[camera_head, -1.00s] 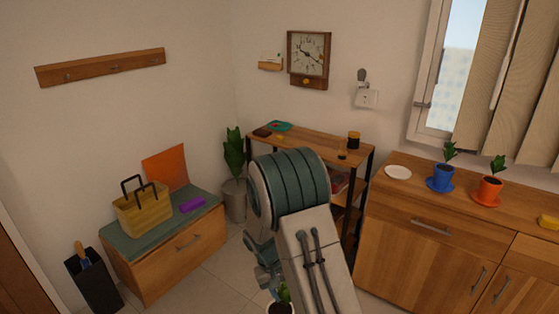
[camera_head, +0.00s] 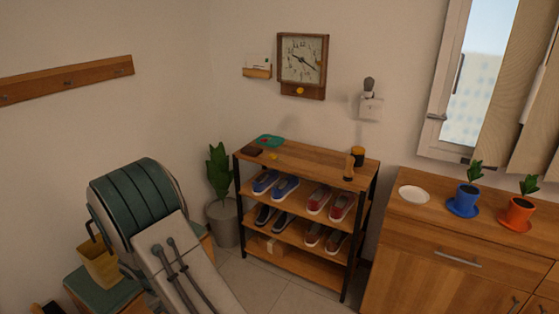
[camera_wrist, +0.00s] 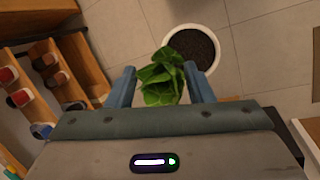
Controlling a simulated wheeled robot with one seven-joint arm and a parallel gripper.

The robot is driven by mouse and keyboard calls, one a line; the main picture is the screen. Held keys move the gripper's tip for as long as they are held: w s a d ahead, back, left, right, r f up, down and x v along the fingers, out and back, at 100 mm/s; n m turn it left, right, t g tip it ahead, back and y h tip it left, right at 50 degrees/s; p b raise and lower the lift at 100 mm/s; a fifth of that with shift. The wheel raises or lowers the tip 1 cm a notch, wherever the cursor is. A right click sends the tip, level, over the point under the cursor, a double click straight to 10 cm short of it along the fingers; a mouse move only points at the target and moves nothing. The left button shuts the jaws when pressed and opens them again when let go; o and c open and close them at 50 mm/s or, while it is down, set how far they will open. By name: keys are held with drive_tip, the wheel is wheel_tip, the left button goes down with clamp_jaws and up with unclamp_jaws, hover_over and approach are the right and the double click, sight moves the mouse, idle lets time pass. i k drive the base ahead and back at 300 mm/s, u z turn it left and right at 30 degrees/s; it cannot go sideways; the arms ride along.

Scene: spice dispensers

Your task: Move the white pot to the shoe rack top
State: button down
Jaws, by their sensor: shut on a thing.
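In the wrist view, a white pot (camera_wrist: 222,66) with a white rim and dark soil shows beyond my gripper (camera_wrist: 161,82). Green leaves (camera_wrist: 160,88) lie between the two blue-grey fingers and overlap the pot's near side. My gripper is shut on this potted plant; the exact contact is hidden. The shoe rack (camera_head: 315,160) stands at the centre against the back wall, with a wooden top and shoes on the shelves below.
The rack top holds a teal item (camera_head: 269,141), a dark item (camera_head: 252,151) and a dark-topped jar (camera_head: 357,155). Its middle is mostly clear. A plant in a grey pot (camera_head: 223,225) stands left of the rack, a wooden cabinet (camera_head: 440,265) right. A bench with a yellow basket (camera_head: 99,267) is lower left.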

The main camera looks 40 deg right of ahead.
sight(312, 165)
drive_tip(key=z, duration=0.15)
drive_tip(key=i, duration=0.85)
drive_tip(key=z, duration=0.95)
drive_tip(key=i, duration=0.5)
drive_tip(key=z, duration=0.6)
